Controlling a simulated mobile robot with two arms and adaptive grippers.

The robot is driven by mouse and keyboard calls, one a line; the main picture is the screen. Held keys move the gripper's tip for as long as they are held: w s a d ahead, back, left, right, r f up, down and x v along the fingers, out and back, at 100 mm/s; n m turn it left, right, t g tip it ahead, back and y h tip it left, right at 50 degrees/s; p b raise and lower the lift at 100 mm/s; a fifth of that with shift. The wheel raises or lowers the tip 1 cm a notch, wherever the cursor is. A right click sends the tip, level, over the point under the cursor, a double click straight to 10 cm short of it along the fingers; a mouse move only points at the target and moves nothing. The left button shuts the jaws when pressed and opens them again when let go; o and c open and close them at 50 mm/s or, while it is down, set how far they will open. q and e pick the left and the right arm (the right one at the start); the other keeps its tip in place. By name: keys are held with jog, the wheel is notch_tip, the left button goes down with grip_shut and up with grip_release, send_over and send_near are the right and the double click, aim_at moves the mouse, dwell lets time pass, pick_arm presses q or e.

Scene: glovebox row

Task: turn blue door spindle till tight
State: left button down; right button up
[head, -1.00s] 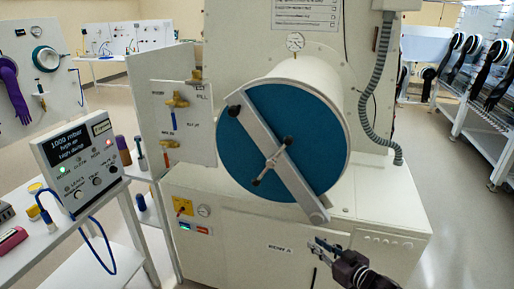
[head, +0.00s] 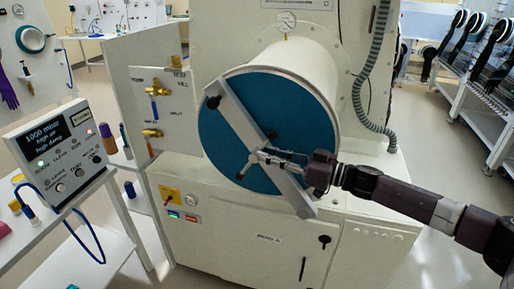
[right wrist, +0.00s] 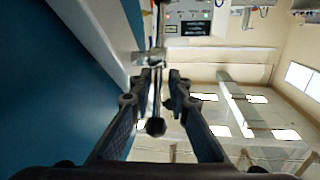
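The round blue door (head: 222,120) closes the front of the white cylinder, with a grey bar (head: 232,112) slanting across it. The spindle (head: 241,175) is a small metal T-bar with black end knobs at the middle of that bar. My right gripper (head: 262,156) is at the spindle, in front of the door. In the right wrist view, the spindle bar (right wrist: 157,95) lies between my right gripper's two fingers (right wrist: 160,80), with a gap visible on the right side. The fingers look open around it. The blue door fills the left (right wrist: 50,100). My left gripper is not in view.
A control box reading 1000 mbar (head: 62,145) stands on a white side table at left. A valve panel (head: 160,105) with brass fittings is left of the door. A grey hose (head: 369,80) runs down at right. The floor at right is open.

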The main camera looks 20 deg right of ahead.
aim_at(255, 157)
jog(key=shift+p+x, duration=0.4)
jog(key=shift+x, duration=1.4)
jog(key=shift+d+f, duration=0.1)
grip_shut()
